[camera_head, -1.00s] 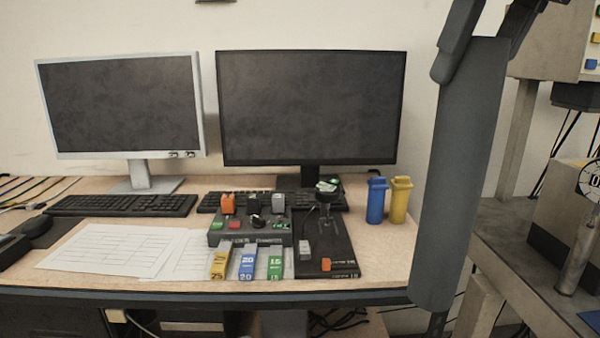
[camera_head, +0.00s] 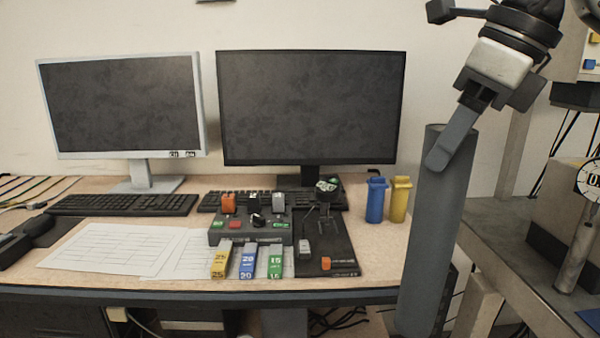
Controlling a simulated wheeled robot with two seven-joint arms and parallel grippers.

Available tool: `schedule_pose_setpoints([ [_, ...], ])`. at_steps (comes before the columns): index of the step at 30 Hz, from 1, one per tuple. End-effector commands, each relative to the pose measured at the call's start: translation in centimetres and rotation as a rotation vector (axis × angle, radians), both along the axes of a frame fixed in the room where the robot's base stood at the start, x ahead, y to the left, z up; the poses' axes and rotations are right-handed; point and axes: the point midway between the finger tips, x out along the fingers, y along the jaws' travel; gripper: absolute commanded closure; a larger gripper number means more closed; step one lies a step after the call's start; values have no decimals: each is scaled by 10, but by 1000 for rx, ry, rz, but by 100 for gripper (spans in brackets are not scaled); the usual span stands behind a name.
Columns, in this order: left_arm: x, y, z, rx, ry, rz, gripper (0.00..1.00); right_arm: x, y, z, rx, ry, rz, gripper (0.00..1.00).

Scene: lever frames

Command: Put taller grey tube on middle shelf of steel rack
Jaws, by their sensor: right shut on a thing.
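A long grey tube (camera_head: 431,240) stands nearly upright, slightly tilted, in front of the right end of the desk. My right gripper (camera_head: 442,150) comes in from the upper right and is shut on the tube near its top end. One finger lies across the near side of the tube; the other finger is mostly hidden. The tube's lower end reaches below the desk edge, near the bottom of the view. My left gripper is not in view. I cannot make out a steel rack with shelves or a second grey tube.
The desk (camera_head: 385,260) carries two monitors, keyboards, papers, a control box (camera_head: 248,228), a blue container (camera_head: 376,202) and a yellow container (camera_head: 399,201) close left of the tube. A grey machine with a dial gauge (camera_head: 592,180) stands at the right.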

Motion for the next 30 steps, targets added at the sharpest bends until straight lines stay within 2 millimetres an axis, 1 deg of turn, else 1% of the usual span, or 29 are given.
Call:
schedule_pose_setpoints([
  [1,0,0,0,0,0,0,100,3,-1,-13,4,5,73,100],
  [5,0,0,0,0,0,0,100,9,-4,-48,7,5,306,100],
  [6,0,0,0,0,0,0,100,11,-4,-59,7,6,383,100],
  [8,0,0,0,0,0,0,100,12,-5,-76,7,5,501,100],
  [14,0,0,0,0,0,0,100,10,-9,-136,7,7,909,100],
  [20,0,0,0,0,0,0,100,-1,-13,-198,5,7,1347,100],
  [21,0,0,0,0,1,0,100,-4,-13,-211,7,6,1437,100],
  [24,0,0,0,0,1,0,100,-14,-16,-241,6,5,1655,100],
  [27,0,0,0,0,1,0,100,-25,-17,-266,4,2,1840,100],
  [30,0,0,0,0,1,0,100,-35,-19,-285,3,1,1986,100],
])
